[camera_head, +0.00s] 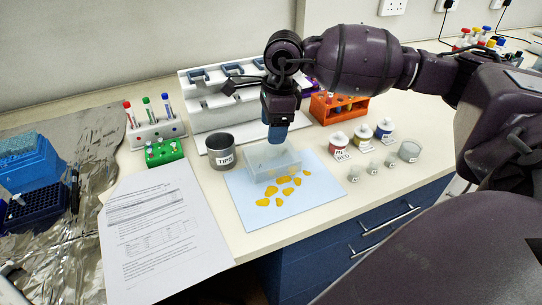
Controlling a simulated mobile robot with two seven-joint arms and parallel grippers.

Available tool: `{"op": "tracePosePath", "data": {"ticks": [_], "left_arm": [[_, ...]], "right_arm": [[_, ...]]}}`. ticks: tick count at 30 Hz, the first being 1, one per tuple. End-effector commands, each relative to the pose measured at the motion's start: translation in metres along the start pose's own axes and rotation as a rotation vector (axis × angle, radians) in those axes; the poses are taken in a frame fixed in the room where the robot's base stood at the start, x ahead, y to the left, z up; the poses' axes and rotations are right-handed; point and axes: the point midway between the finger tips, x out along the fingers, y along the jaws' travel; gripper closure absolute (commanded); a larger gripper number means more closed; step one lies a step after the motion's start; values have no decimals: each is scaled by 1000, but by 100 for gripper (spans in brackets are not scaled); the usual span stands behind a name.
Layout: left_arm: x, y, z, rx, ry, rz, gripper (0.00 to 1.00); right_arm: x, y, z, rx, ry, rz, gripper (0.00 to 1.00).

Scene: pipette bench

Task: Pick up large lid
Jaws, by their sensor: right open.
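A clear, box-shaped piece (287,160), which looks like the large lid, rests on the light blue mat (247,214) near its back edge. I cannot tell whether a separate container is under it. My right gripper (276,140) has blue fingers and points down over the back part of the clear piece. It is open and holds nothing that I can see. The fingers hide some of the clear piece's back edge, and whether they touch it is unclear. My left gripper is out of view.
Several yellow pieces (283,181) lie on the mat. A metal TIPS cup (221,151) stands to the left, with a pipette stand (205,105) behind. An orange rack (340,106) and labelled bottles (339,145) stand to the right. Paper (160,235) covers the left front.

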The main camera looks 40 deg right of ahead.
Motion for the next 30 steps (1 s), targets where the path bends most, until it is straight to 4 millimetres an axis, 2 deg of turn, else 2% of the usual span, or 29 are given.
{"op": "tracePosePath", "data": {"ticks": [5, 12, 21, 30], "left_arm": [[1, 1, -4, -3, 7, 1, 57], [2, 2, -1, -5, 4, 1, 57], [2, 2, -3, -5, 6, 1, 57], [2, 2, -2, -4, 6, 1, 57]], "right_arm": [[14, 4, -1, 0, 0, 3, 36], [46, 8, -2, 1, 0, 3, 36], [50, 7, -2, 0, -1, -1, 38], [50, 8, -2, 0, -1, -1, 84]]}}
